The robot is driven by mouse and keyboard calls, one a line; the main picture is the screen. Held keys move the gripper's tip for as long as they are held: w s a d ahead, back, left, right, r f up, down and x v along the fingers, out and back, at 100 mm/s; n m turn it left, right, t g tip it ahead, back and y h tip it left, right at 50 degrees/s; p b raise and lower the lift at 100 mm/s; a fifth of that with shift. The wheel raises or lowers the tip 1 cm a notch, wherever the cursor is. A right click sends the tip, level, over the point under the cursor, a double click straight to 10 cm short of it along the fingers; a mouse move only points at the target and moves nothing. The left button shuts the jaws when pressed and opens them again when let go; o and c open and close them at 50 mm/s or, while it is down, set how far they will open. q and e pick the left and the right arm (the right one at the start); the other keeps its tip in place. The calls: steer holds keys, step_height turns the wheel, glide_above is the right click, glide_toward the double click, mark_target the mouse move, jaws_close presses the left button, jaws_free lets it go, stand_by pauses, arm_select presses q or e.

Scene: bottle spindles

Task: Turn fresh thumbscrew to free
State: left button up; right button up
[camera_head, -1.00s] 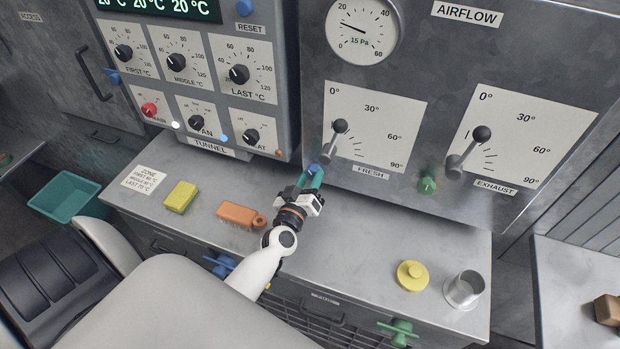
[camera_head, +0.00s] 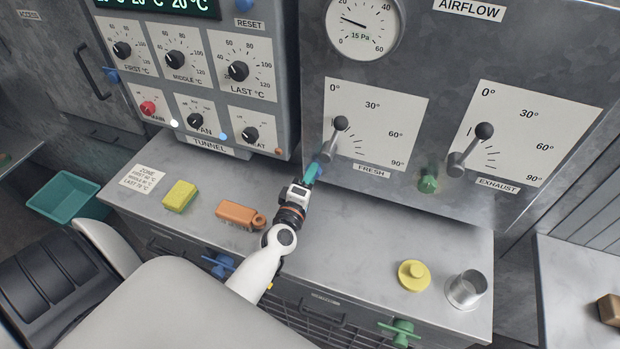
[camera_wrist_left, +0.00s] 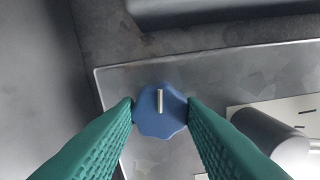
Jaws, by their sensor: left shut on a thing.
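The fresh thumbscrew (camera_wrist_left: 158,120) is a blue lobed knob with a pale line on its face, on the panel at the lower left of the FRESH damper plate. In the left wrist view my left gripper (camera_wrist_left: 160,112) has one green finger on each side of it, shut on it. In the head view the left gripper (camera_head: 313,172) reaches up to the panel and mostly hides the knob. My right gripper is not in view.
The exhaust lever (camera_head: 472,147) and a green thumbscrew (camera_head: 428,183) are to the right. On the bench are a yellow sponge (camera_head: 180,195), an orange brush-like block (camera_head: 238,214), a yellow knobbed disc (camera_head: 413,274) and a metal cup (camera_head: 466,289). The bench's middle is clear.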

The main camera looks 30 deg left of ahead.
arm_select(q)
steer(key=shift+n, duration=1)
steer(key=o, duration=1)
steer(key=shift+s, duration=0.1)
steer(key=b+v, duration=0.3)
steer(key=v, duration=0.9)
steer(key=shift+f, duration=0.1)
